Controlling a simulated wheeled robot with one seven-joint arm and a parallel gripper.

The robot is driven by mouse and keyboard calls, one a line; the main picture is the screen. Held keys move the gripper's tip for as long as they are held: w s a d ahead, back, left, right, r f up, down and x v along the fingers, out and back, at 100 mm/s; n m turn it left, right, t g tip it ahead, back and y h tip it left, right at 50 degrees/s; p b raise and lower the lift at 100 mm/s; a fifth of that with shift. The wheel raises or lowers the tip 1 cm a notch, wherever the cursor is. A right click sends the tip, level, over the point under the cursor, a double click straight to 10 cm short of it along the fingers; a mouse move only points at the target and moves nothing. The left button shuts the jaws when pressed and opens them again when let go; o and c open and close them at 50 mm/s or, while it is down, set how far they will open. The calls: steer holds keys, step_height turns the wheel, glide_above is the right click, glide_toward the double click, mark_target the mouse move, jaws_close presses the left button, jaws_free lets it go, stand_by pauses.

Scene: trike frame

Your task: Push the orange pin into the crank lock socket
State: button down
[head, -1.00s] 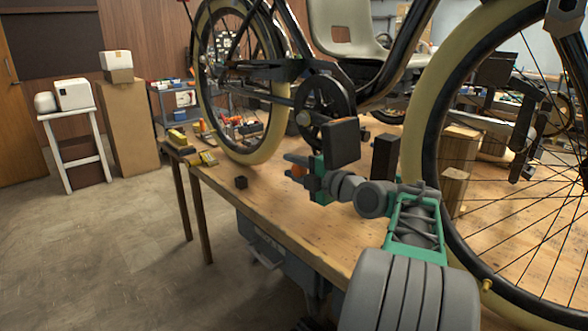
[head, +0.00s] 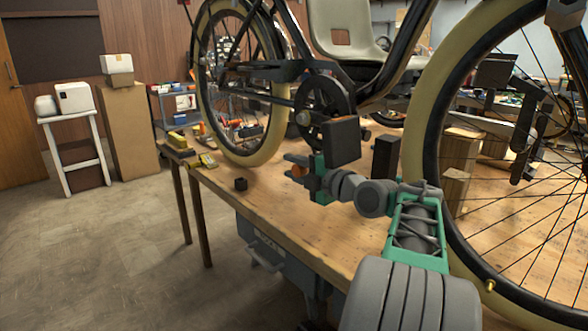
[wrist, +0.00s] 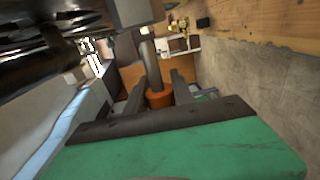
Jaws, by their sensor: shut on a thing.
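The orange pin shows in the wrist view as an orange head (wrist: 159,98) with a grey shaft pointing away from my gripper. My gripper (wrist: 156,90) is shut on the orange head, one dark finger on each side. In the head view my gripper (head: 297,165) is below and left of the black crank pedal (head: 341,141), with a bit of orange between its fingers. The crank and chainring (head: 323,108) are just above it. I cannot make out the lock socket in either view, nor whether the shaft touches anything.
The trike's rear wheel (head: 206,85) and large front wheel (head: 412,140) flank the arm. A dark upright block (head: 386,157) stands right of the pedal. Open floor lies left.

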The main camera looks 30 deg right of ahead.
steer(key=shift+w+d, duration=0.15)
steer(key=shift+d, duration=1)
steer(key=shift+w+d, duration=0.15)
steer(key=shift+d, duration=0.95)
steer(key=c, duration=1)
jaws_free()
